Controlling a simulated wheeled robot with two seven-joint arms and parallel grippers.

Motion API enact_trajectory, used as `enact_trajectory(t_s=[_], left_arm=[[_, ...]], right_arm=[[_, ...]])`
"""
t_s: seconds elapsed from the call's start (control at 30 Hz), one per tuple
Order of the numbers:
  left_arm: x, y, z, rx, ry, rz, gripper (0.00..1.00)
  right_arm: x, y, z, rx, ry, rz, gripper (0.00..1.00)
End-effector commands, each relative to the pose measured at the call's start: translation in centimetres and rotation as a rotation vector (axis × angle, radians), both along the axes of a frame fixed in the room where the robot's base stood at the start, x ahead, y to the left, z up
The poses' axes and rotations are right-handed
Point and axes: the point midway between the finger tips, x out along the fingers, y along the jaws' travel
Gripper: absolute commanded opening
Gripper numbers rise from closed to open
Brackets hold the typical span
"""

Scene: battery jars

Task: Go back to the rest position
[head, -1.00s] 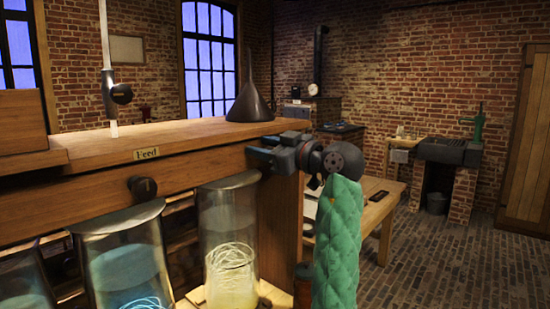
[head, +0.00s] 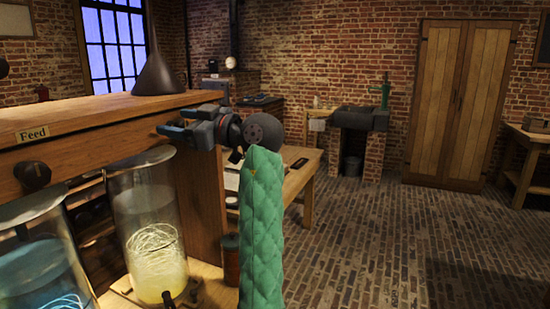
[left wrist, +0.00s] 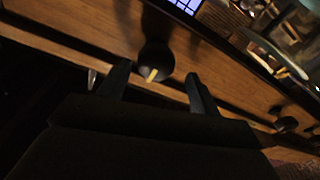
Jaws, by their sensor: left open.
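My left gripper (head: 172,130) is open and empty at the right end of the wooden shelf beam (head: 95,150), in the head view. Its arm, in a green quilted sleeve, comes up from below. In the left wrist view, the two dark fingers (left wrist: 158,85) stand apart, with a dark rounded thing with a yellow tip (left wrist: 153,62) beyond them; I cannot tell what it is. Whether the fingers touch the beam is unclear. My right gripper is not in view.
Glass jars with glowing blue (head: 42,265) and yellow (head: 150,225) contents stand below the beam. A dark funnel (head: 160,70) stands on top. A wooden table (head: 300,180) is behind my arm. Brick floor (head: 400,250) lies open to the right, before a wooden cupboard (head: 455,105).

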Motion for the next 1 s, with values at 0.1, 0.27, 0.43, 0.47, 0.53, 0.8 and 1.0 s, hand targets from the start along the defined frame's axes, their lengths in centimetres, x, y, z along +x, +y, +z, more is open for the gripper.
enact_trajectory(t_s=[0.1, 0.27, 0.43, 0.47, 0.53, 0.8, 1.0], left_arm=[[0.8, -2.0, -1.5, -0.063, 0.03, -0.069, 0.64], [1.7, 0.2, -2.0, -0.068, 0.019, -0.068, 0.64], [1.6, 0.3, -2.3, -0.12, -0.12, -0.07, 0.64], [1.7, 0.4, -2.3, -0.129, -0.144, -0.069, 0.64], [1.6, 0.5, -2.3, -0.148, -0.197, -0.069, 0.64], [1.6, 0.5, -1.8, -0.2, -0.354, -0.075, 0.64], [1.5, 0.5, -1.6, -0.214, -0.395, -0.075, 0.64]], right_arm=[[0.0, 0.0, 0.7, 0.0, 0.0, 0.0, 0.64], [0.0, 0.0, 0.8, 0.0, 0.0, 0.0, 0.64], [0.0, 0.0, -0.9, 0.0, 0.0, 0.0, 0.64], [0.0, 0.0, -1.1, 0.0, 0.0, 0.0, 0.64], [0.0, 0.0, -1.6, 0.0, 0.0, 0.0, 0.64], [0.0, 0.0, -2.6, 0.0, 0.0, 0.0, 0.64], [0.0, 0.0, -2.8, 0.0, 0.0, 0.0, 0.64]])
